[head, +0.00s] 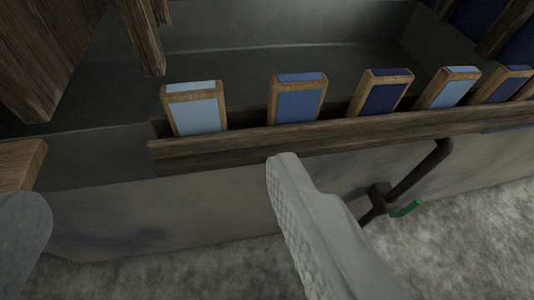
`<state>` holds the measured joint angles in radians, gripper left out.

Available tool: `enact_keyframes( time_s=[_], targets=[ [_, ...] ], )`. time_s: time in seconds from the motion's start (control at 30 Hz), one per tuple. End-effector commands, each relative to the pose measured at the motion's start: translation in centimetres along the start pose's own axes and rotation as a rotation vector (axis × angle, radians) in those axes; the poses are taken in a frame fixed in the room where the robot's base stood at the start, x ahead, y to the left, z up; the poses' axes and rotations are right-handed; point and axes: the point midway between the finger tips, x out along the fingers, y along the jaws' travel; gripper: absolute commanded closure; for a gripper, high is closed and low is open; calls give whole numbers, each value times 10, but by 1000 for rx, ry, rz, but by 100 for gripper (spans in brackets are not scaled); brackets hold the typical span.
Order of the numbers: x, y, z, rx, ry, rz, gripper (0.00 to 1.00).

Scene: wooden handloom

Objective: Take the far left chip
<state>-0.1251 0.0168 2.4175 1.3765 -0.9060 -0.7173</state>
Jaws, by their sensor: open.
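The far left chip (195,108) is a light blue panel in a wooden frame. It stands upright, leaning back slightly, in a long wooden rack (300,142) at the rack's left end. My gripper (155,195) is open and empty, with one grey finger at the lower left edge and the other in the lower middle. The chip appears above the gap between the fingers, and neither finger appears to touch it. The lower end of the chip is hidden behind the rack's front rail.
More framed chips stand to the right: a medium blue one (298,98), a dark navy one (383,92), a light blue one (449,88) and another dark one (500,84). A dark pipe (420,172) and a green piece (406,208) lie below. Wooden posts (142,35) hang at upper left.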

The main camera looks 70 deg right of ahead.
Motion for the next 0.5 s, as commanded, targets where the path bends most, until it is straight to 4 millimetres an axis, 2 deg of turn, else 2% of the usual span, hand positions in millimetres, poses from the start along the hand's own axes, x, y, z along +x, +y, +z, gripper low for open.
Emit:
enact_keyframes(
  time_s=[0.1, 0.27, 0.5],
  targets=[
    [5, 4, 11, -17, -11, 39, 27],
    [19, 7, 15, -21, -14, 54, 27],
    [60, 9, 14, -20, -14, 53, 27]
  ],
)
